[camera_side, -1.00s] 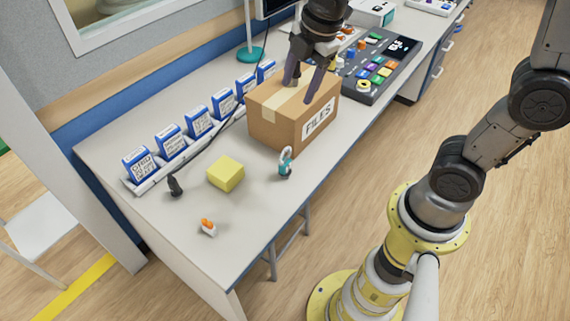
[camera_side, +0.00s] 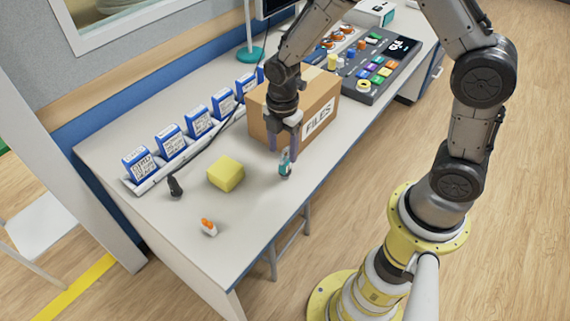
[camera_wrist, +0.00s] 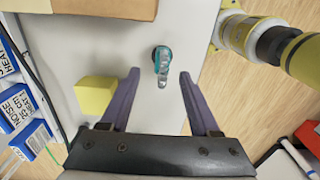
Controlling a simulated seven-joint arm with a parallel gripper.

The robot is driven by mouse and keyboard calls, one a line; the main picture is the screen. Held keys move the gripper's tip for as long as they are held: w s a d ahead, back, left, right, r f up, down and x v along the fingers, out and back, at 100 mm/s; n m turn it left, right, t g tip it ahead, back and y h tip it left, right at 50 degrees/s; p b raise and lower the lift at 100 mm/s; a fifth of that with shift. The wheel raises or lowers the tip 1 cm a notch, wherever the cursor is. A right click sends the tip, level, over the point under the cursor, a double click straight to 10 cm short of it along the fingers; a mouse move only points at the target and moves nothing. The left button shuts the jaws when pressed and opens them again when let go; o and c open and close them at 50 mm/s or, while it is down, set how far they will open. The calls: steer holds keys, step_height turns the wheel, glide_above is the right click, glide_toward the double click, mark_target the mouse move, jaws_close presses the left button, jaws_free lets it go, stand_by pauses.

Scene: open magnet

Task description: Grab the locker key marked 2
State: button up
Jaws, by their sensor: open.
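A small teal key-like item with a grey metal part (camera_side: 285,163) stands on the white table in front of the cardboard box in the side view. It also shows in the wrist view (camera_wrist: 162,62). No number can be read on it, so I cannot confirm it is marked 2. My gripper (camera_side: 283,150) is open, pointing down just above and beside this item, close to the box. In the wrist view my gripper (camera_wrist: 159,75) has its purple fingers apart, with the teal item between and slightly beyond the fingertips. Nothing is held.
A cardboard box labelled FILES (camera_side: 318,115) stands right behind my gripper. A yellow block (camera_side: 226,173), a dark small piece (camera_side: 175,186) and an orange-white item (camera_side: 209,228) lie to the left. Blue-white cartons (camera_side: 170,142) line the back.

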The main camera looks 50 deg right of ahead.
mark_target(285, 159)
steer(key=shift+s+d+f, duration=0.1)
steer(key=shift+d+f, duration=0.05)
steer(key=shift+f, duration=1.25)
steer(key=shift+s+d+f, duration=0.1)
steer(key=shift+f, duration=1.3)
jaws_close()
